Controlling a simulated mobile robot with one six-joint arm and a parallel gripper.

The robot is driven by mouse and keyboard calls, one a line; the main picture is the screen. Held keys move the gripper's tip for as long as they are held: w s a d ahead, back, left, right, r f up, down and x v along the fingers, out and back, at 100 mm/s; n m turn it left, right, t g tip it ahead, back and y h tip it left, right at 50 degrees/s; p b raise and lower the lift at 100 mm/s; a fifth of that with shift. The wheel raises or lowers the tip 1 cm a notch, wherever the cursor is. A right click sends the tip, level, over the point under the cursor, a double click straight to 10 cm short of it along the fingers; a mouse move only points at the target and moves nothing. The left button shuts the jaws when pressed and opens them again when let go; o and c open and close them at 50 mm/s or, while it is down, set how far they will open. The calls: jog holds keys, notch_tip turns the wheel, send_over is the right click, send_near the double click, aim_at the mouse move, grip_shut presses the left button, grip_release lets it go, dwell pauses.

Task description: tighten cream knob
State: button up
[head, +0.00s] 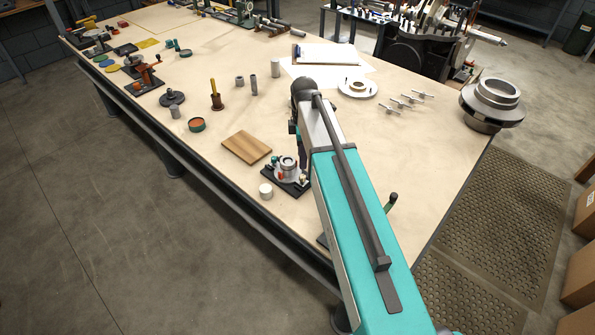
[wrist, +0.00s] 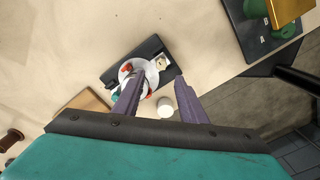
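The split casing (head: 287,165) is a pale round body with red parts on a black base plate (wrist: 117,75). It stands near the front edge of the workbench, and it also shows in the wrist view (wrist: 132,72). A small cream knob (wrist: 161,62) shows at the right side of the casing. My gripper (wrist: 158,82) is open and empty, above and apart from the casing. One finger overlaps the casing's lower side in the wrist view. In the head view my arm hides most of the gripper.
A white cylinder (head: 266,191) stands on the bench beside the base plate. A wooden board (head: 246,147) lies to the left. A green-handled device (head: 391,203) is partly behind my arm. A white flanged disc (head: 358,88) lies farther back.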

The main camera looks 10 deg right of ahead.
aim_at(302, 176)
jog(key=shift+s+f+p, duration=0.15)
jog(key=shift+f+p, duration=0.35)
jog(key=shift+f, duration=1)
jog(key=shift+s+f+p, duration=0.1)
jog(key=shift+f+p, duration=0.4)
jog(key=shift+f, duration=0.95)
jog(key=shift+f+p, duration=0.3)
jog(key=shift+f, duration=0.9)
jog(key=c, duration=0.9)
jog(key=shift+a, duration=0.3)
grip_shut()
jog(key=shift+d, duration=0.2)
